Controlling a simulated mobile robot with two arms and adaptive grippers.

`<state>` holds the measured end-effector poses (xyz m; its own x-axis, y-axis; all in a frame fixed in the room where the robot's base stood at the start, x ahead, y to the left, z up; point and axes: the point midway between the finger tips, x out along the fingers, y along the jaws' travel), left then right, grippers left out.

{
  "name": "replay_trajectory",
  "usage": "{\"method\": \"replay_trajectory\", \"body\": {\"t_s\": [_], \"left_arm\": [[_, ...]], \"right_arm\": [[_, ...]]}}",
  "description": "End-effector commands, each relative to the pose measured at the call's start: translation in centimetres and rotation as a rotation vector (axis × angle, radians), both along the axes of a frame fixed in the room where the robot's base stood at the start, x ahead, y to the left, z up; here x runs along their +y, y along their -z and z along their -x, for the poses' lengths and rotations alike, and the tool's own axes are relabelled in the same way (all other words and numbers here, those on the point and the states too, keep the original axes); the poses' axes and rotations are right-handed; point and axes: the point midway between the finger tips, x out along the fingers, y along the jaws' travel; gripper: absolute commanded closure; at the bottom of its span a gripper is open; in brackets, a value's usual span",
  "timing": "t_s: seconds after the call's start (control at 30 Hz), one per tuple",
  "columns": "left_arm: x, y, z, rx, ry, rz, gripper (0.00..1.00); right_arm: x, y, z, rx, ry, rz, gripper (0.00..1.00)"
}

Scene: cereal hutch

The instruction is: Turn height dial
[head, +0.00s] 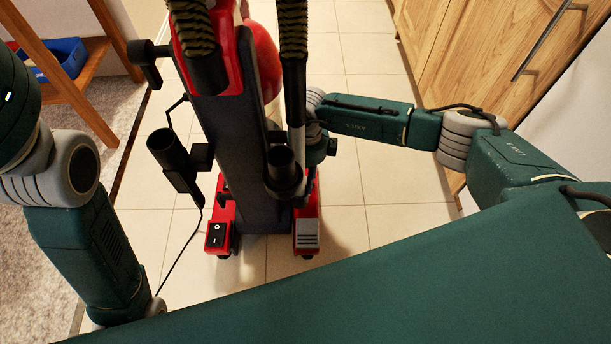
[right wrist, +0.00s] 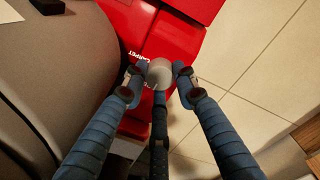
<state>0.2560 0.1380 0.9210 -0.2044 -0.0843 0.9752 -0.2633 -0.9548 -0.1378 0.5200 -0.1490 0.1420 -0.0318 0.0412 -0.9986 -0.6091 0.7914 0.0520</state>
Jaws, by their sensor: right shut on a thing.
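A red and dark grey upright vacuum cleaner (head: 232,130) stands on the tiles in the middle of the head view. In the right wrist view its red floor head (right wrist: 172,45) bears a round grey dial (right wrist: 159,71) beside the printed word "CARPET". My right gripper (right wrist: 159,80) is shut on the dial, with blue-grey fingers on its left and right sides. In the head view my right arm reaches behind the vacuum's body, which hides the fingers and the dial. My left arm hangs at the left, and its gripper is out of view.
Wooden cabinets (head: 470,50) stand at the upper right. A wooden shelf (head: 85,75) with a blue bin (head: 58,58) stands at the upper left by a grey rug (head: 30,265). A black cord (head: 182,255) trails on the tiles. Tile floor (head: 385,190) is free right of the vacuum.

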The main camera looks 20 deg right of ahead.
Motion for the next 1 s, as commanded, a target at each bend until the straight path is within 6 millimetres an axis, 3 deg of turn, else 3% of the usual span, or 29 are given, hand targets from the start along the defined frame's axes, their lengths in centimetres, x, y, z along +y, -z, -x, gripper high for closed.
{"method": "replay_trajectory", "body": {"t_s": [0.6,0.63,0.7,1.0], "left_arm": [[-0.10,0.12,-0.33,0.007,-0.001,-0.004,0.60],[-0.10,0.12,-0.34,0.007,-0.001,-0.004,0.60],[-0.10,0.12,-0.36,0.008,-0.002,-0.004,0.60],[0.06,0.13,-0.42,0.013,-0.002,0.002,0.60]], "right_arm": [[-0.15,0.01,-0.02,0.000,-0.043,0.003,0.98],[-0.15,0.01,-0.02,0.000,-0.043,0.003,0.68],[-0.15,0.01,-0.02,0.000,-0.043,0.003,0.54],[0.01,-0.02,-0.04,-0.002,-0.042,0.000,0.53]]}}
